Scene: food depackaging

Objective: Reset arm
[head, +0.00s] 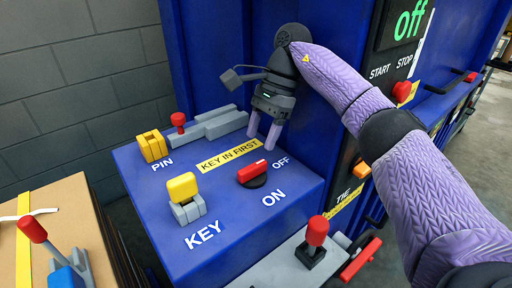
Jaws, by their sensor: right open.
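My right arm, in a purple sleeve, comes in from the right in the head view. My right gripper (264,131) points down above the back of the blue control box, over the end of the yellow "KEY IN FIRST" label (229,154). Its two purple fingers are apart with nothing between them. It is just behind the red rotary switch (252,171), apart from it. My left gripper is not in view.
The blue box (140,196) carries a yellow key block (183,187), a yellow pin block (153,146) and a red-knobbed lever (178,120). A cardboard box (85,215) stands left. A display reading "off" (409,21) is on the machine. A red-knobbed joystick (316,232) is in front.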

